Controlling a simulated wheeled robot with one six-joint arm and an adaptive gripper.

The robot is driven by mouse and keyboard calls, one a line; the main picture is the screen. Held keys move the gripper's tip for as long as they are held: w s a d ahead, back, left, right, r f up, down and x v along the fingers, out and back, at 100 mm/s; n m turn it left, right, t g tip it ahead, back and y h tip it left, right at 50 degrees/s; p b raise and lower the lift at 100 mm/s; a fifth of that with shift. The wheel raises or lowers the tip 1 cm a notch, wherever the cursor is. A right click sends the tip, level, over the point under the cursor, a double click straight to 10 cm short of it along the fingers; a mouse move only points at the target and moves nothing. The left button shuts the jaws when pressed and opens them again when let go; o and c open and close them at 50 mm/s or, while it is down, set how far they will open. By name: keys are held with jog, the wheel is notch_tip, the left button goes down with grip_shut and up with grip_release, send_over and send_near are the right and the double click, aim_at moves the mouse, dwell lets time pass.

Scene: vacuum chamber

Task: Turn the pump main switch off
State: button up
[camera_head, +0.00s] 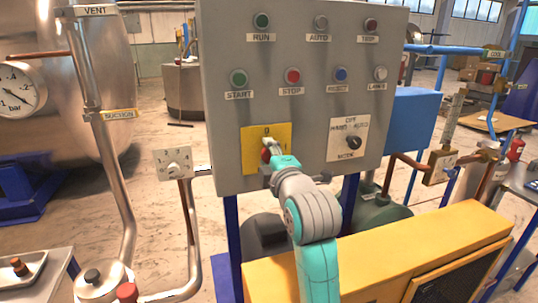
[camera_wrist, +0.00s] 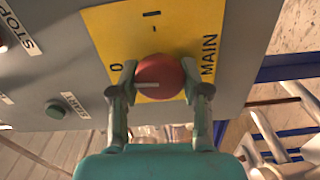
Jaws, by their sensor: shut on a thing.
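The pump main switch is a round red knob (camera_wrist: 163,78) on a yellow plate (camera_wrist: 110,35) marked 0, I and MAIN. In the wrist view the white line on the knob points left, toward the 0 side, and the I is above the knob. My gripper (camera_wrist: 158,85) has one finger on each side of the knob and is shut on it. In the head view the yellow plate (camera_head: 282,132) is at the lower left of the grey panel, with the 0 at its top. My gripper (camera_head: 268,157) reaches the knob from below and partly hides it.
The grey panel (camera_head: 225,60) also carries RUN, AUTO and TRIP lamps, several buttons and a mode selector (camera_head: 352,142) right of the yellow plate. A small dial box (camera_head: 172,162) on a pipe stands to the left. A yellow housing (camera_head: 400,250) lies below the panel.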

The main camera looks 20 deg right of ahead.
jog(key=shift+n, duration=0.7)
jog(key=o, duration=1.1)
jog(key=shift+s, duration=0.1)
jog(key=s, duration=1.1)
jog(key=shift+s, duration=0.35)
